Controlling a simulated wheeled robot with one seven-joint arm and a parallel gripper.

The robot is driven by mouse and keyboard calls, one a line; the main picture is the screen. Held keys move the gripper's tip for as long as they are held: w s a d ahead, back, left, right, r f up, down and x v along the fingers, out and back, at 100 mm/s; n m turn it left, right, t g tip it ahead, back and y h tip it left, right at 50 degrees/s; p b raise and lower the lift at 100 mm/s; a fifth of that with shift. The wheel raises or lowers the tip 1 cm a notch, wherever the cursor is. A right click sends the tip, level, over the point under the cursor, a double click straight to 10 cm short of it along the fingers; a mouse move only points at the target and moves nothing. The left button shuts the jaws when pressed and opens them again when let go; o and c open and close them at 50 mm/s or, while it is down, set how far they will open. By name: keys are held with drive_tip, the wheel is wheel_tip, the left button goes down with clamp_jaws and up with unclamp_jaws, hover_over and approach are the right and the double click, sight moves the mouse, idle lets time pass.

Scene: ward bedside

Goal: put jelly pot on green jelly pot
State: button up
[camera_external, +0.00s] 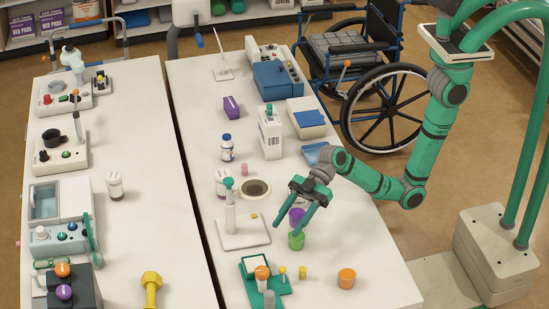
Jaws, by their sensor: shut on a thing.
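My gripper (292,226) points down over the right-hand table, its two fingers on either side of a small purple jelly pot (297,215). It is shut on this pot, and the fingers hide part of it. The green jelly pot (296,240) stands on the table directly below in the picture, close under the fingertips. I cannot tell whether the purple pot touches the green one or is a little above it.
A white stand with a green-topped post (243,236) is left of the gripper. An orange pot (346,278) and a green rack (262,285) are nearer the front. A dark-ringed round dish (255,189) lies behind.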

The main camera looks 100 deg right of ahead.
sight(293, 226)
drive_tip(key=shift+f, duration=1.8)
drive_tip(key=shift+f, duration=0.15)
drive_tip(key=o, duration=1.1)
drive_tip(key=shift+s+d+r, duration=0.15)
drive_tip(key=shift+s+r, duration=0.05)
drive_tip(key=shift+r, duration=0.05)
drive_tip(key=v, duration=1.1)
drive_tip(key=shift+s+d, duration=0.2)
